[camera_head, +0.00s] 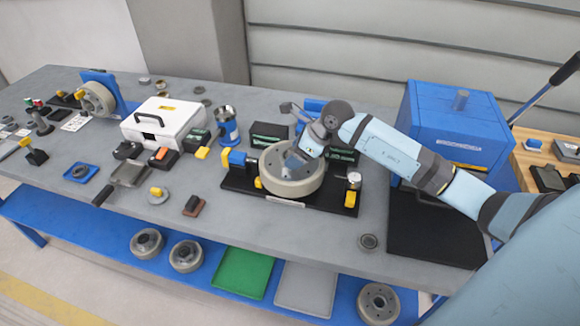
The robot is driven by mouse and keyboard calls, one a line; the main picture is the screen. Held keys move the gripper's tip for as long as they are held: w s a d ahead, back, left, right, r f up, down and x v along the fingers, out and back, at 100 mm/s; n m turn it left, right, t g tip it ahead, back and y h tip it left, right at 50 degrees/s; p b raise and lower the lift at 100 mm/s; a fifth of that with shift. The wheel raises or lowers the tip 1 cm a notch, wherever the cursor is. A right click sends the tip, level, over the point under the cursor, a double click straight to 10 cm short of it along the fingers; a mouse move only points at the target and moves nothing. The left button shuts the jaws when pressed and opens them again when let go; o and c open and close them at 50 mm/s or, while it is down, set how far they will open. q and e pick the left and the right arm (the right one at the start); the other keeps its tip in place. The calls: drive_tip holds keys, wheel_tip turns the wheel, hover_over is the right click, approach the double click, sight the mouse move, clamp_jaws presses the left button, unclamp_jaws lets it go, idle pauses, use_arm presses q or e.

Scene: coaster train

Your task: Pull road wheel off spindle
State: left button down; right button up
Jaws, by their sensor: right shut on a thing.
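The road wheel (291,184) is a thick grey-beige ring. It sits at the middle of the bench over a black base plate (238,184) with blue and yellow parts. My right gripper (294,158) reaches in from the right and is shut on the wheel at its upper middle. The wrist and fingers cover part of the wheel's centre, so the spindle is hidden. I cannot tell whether the wheel touches its mount. My left gripper is not in view.
A blue box (455,130) and a black mat (432,229) are at the right. A white case (162,121) and small tools lie to the left. A blue lower shelf (90,228) holds several wheels, a green tray (242,273) and a grey tray (305,289). Front bench surface is fairly clear.

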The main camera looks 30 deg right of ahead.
drive_tip(key=shift+w+r, duration=0.1)
drive_tip(key=shift+r, duration=0.15)
